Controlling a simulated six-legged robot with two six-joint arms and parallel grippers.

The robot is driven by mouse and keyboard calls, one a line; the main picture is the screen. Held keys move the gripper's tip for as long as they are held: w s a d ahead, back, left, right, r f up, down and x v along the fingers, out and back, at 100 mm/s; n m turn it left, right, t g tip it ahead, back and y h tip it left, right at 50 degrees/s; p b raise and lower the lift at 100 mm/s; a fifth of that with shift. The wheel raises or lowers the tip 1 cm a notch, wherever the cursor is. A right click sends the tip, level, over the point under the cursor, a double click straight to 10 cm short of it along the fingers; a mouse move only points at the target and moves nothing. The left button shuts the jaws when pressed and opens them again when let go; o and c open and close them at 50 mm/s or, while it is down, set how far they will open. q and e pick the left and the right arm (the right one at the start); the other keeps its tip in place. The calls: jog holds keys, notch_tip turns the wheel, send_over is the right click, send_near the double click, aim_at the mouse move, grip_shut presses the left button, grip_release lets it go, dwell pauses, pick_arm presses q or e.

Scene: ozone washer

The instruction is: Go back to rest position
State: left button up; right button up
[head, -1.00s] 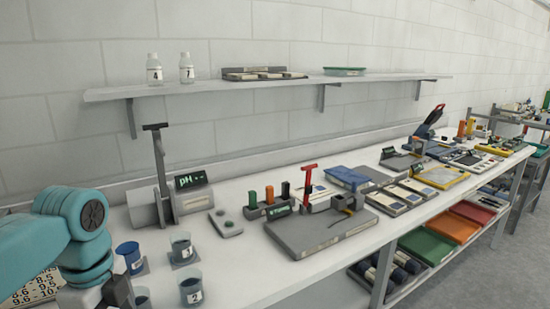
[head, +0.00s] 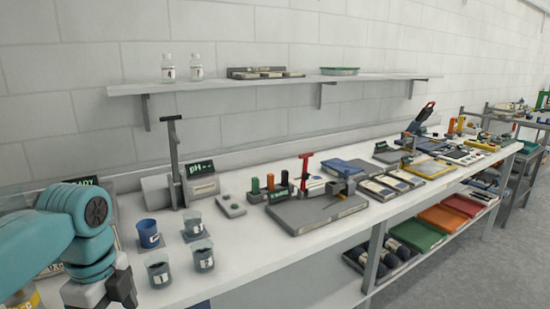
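My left arm comes in from the left edge of the head view, and its gripper (head: 124,290) is at the lower left, low in front of the bench. The fingers are small and dark there, and I cannot tell whether they are open or shut. My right gripper is not in view. Near the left gripper stand a blue cup (head: 149,233) and several clear beakers with dark contents, among them beaker 1 (head: 159,272) and beaker 2 (head: 203,257). The gripper is left of beaker 1.
The white bench (head: 265,245) runs away to the right. A pH meter (head: 199,180) with a tall stand is behind the cups. A grey plate (head: 315,210) lies mid-bench. A wall shelf (head: 260,82) holds two bottles. A lower shelf holds coloured trays (head: 441,219); grey floor is at right.

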pick_arm(q)
jog(key=d+f+n+h, duration=0.1)
jog(key=d+f+n, duration=0.2)
jog(key=f, duration=0.6)
jog(key=w+d+f+n+h+p, duration=0.1)
jog(key=d+f+n, duration=0.2)
jog(key=f, duration=0.6)
jog(key=d+f+n+h, duration=0.1)
jog(key=d+f+n, duration=0.25)
jog(key=f, duration=0.55)
jog(key=s+d+f+n, duration=0.2)
jog(key=s+f+n, duration=0.4)
jog(key=s+f, duration=0.1)
jog(key=s+d+f+n+h+p, duration=0.1)
jog(key=s+d+f+n, duration=0.2)
jog(key=s+f+n, duration=0.3)
jog(key=shift+s+f+t, duration=0.3)
jog(key=shift+s+f, duration=0.05)
jog(key=shift+s, duration=0.85)
